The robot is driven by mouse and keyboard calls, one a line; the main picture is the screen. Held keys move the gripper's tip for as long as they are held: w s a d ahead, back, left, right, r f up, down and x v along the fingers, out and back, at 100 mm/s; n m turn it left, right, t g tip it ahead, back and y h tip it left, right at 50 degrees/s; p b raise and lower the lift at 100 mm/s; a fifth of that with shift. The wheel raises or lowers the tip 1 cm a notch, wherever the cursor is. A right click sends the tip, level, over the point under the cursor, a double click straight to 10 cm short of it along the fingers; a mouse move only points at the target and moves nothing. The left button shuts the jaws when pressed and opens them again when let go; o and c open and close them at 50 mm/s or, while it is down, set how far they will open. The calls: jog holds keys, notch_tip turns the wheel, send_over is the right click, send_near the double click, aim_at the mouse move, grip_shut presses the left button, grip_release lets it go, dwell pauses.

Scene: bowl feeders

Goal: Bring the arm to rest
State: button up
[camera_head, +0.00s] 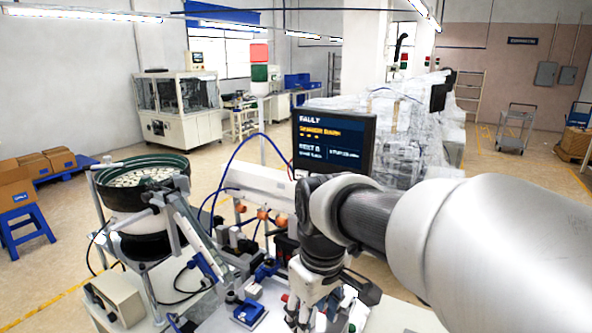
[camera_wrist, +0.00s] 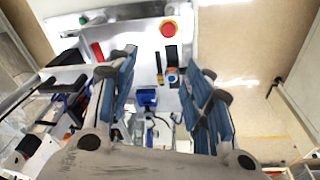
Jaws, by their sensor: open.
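My arm reaches in from the right in the head view and bends down at the wrist over the workstation table. My gripper hangs above the front part of the table; its tips are hard to make out in the head view. In the wrist view my gripper (camera_wrist: 160,98) has its two blue-padded fingers wide apart, with nothing between them. Below the fingers lie a small blue block (camera_wrist: 147,97) and some fixtures on the white table, apart from the fingers.
A bowl feeder (camera_head: 142,182) stands left of my arm. A monitor (camera_head: 333,141) showing a fault message stands behind the wrist. A red button (camera_wrist: 168,29) shows in the wrist view. A grey control box (camera_head: 114,300) sits front left. Cables and fixtures crowd the table.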

jog(key=s+d+f+m+t+b, duration=0.1)
jog(key=s+d+f+m+b, duration=0.1)
jog(key=s, duration=0.7)
jog(key=s+d+f+m+t+b, duration=0.1)
jog(key=s+d+f+m+b, duration=0.2)
jog(key=s+d, duration=0.6)
jog(key=f+m, duration=0.1)
jog(key=m, duration=0.1)
jog(key=shift+m+t, duration=0.4)
